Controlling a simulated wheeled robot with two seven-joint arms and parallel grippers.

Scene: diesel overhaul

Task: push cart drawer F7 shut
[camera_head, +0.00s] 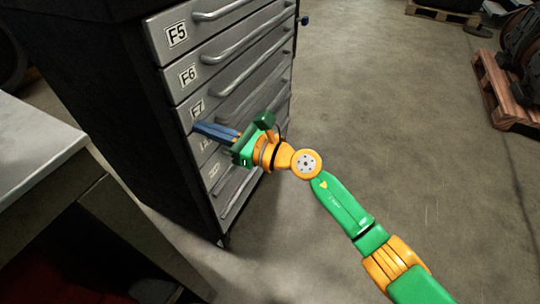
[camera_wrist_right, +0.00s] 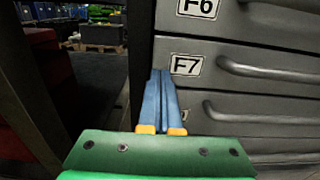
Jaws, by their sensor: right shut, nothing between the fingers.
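The dark cart has grey drawer fronts, each with a bar handle and a label. Drawer F7 (camera_head: 238,95) is the third visible one down, below F6 (camera_head: 188,75). In the right wrist view the F7 front (camera_wrist_right: 240,58) looks about level with its neighbours; I cannot tell whether a small gap is left. My right gripper (camera_head: 198,126) is shut and empty, its blue fingers together at the left end of the fronts, just below the F7 label. In the right wrist view the fingertips (camera_wrist_right: 161,72) overlap the left edge of F7; contact is unclear. My left gripper is not in view.
A grey-topped bench (camera_head: 35,140) stands left of the cart, with a narrow gap between them. Drawer F5 (camera_head: 176,34) is at the top. Wooden pallets (camera_head: 500,92) with dark parts lie at the far right. The concrete floor right of the cart is open.

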